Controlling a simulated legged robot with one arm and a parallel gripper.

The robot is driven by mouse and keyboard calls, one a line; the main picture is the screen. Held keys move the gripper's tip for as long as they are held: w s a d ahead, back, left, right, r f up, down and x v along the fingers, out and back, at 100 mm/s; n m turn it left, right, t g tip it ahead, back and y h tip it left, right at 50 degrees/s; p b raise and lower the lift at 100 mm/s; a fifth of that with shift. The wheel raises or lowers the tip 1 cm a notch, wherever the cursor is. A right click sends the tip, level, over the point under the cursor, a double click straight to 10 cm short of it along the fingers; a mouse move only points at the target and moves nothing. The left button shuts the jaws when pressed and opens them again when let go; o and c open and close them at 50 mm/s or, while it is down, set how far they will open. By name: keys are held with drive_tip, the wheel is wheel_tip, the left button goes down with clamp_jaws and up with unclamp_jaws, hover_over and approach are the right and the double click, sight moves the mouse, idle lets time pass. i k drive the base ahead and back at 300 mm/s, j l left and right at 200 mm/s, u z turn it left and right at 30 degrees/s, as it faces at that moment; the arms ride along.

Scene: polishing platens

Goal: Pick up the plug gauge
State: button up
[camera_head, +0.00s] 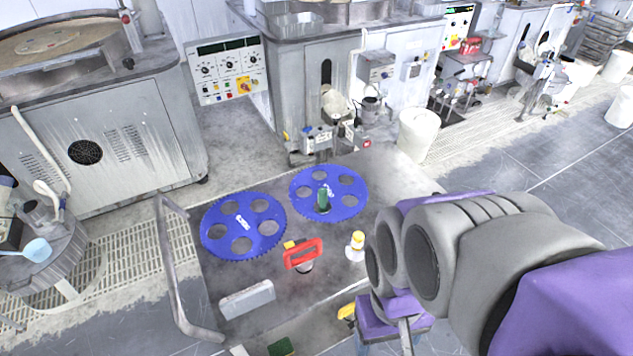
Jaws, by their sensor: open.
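I take the plug gauge (323,198) to be the slim green upright piece at the right-hand blue toothed disc, though its fine shape is too small to be sure. It appears to stand upright on or in that disc. My arm comes in from the right, and my gripper (392,318) hangs near the cart's front right side, partly hidden by my own wrist. It is open and apart from the green piece, lower and to the right in the picture.
Two blue toothed discs (243,240) (345,180) lie on the grey cart top (215,285). A red-handled tool (303,254), a white bottle with a yellow cap (356,246) and a grey block (247,299) are nearer. A bent rail (172,265) borders the left. Machines stand behind.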

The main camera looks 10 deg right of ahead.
sight(322, 207)
drive_tip(key=i+l+u, duration=0.1)
drive_tip(key=u, duration=0.25)
drive_tip(key=i+l+u, duration=0.2)
drive_tip(key=u, duration=0.15)
drive_tip(key=i+l+u, duration=0.1)
drive_tip(key=u, duration=0.25)
